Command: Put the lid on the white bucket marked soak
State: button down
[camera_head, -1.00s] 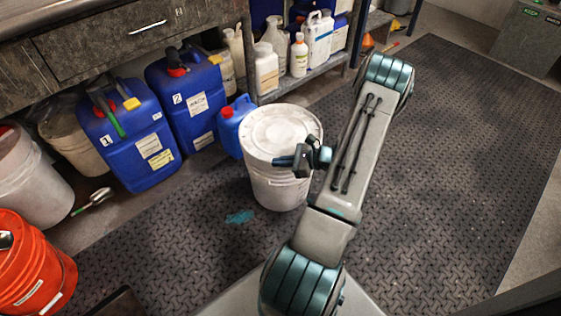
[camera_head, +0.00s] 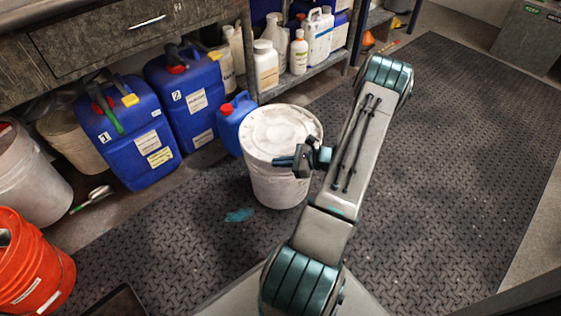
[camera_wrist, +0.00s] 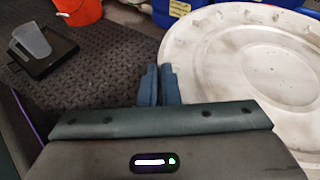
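The white bucket (camera_head: 275,188) stands on the dark mat in the middle of the head view; I can read no mark on it. The white, smudged lid (camera_head: 280,124) lies over its mouth and looks about level. Whether its rim is pressed down all round I cannot tell. My gripper (camera_head: 284,161) is at the lid's near edge, fingers pointing left.
Blue jerrycans (camera_head: 130,135) and a small blue can (camera_head: 232,124) stand behind and left of the bucket. An orange bucket (camera_head: 30,275) is at lower left. In the wrist view a clear jug (camera_wrist: 32,40) stands on a black tray (camera_wrist: 55,58). The mat (camera_head: 450,160) is clear at right.

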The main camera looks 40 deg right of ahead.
jog(key=shift+f, duration=0.35)
jog(key=c, duration=1.6)
grip_release()
jog(key=p+v, duration=0.3)
jog(key=v, duration=1.1)
jog(key=shift+p, duration=0.4)
jog(key=shift+r, duration=0.1)
